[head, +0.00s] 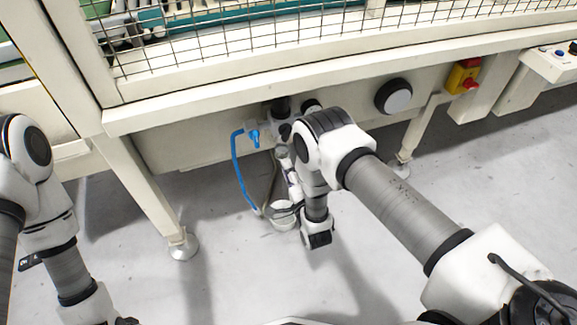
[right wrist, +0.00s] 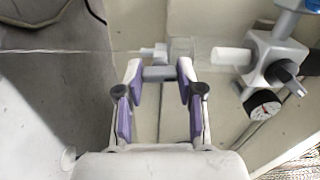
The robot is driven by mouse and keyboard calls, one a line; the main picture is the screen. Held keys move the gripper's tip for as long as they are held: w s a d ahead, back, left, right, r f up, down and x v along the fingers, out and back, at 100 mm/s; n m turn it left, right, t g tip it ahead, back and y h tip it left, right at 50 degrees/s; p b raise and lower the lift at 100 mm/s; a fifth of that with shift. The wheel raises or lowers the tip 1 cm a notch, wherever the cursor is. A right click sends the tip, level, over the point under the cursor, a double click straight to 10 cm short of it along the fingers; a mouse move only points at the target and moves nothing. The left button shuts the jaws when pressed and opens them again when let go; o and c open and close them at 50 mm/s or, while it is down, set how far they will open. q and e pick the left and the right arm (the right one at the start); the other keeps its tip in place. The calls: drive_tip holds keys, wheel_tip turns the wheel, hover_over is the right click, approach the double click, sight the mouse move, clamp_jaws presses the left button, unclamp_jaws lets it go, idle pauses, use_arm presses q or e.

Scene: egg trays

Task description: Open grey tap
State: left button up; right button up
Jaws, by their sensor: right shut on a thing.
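In the right wrist view, a short grey bar (right wrist: 158,73), which looks like the grey tap's handle, sits crosswise between the fingertips of my right gripper (right wrist: 160,77). The purple-padded fingers are shut on it. In the head view, my right gripper (head: 283,157) is below the machine's front beam, pointing up at the pipe fittings. The tap itself is hard to make out there, partly hidden by my arm. My left arm shows at the left edge, but its gripper is out of the picture.
A blue fitting (head: 253,136) with a blue hose (head: 238,172) hangs left of my right gripper. The wrist view shows a grey valve block (right wrist: 275,60) and a round gauge (right wrist: 263,105). A machine leg (head: 150,190) stands left; grey floor lies below.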

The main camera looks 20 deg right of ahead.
drive_tip(key=shift+m, duration=0.6)
drive_tip(key=o, duration=1.2)
drive_tip(key=shift+c, duration=0.2)
drive_tip(key=s, duration=0.7)
drive_tip(key=shift+s, duration=0.25)
drive_tip(key=shift+d, duration=0.1)
